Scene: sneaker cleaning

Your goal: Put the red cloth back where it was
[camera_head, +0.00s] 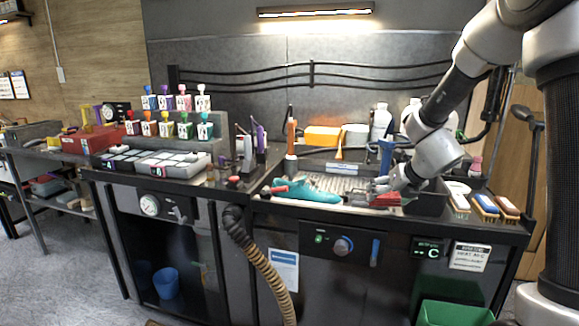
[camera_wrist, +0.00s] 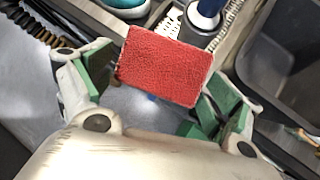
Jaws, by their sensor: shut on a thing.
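The red cloth (camera_wrist: 165,66) is a flat rectangle in the wrist view, between the green pads of my gripper (camera_wrist: 157,92). My gripper is shut on it. In the head view the red cloth (camera_head: 388,200) shows low at the front edge of the sink area, under my gripper (camera_head: 380,190). I cannot tell whether the cloth touches the surface below. A teal sneaker (camera_head: 306,193) lies just left of my gripper, and part of it shows at the top of the wrist view (camera_wrist: 125,6).
Several small brushes or blocks (camera_head: 485,206) lie on the counter at right. A dark basin (camera_wrist: 285,55) is right of the cloth in the wrist view. Bottles (camera_head: 381,122) and an orange box (camera_head: 322,135) stand behind. A ribbed hose (camera_head: 268,275) hangs in front.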

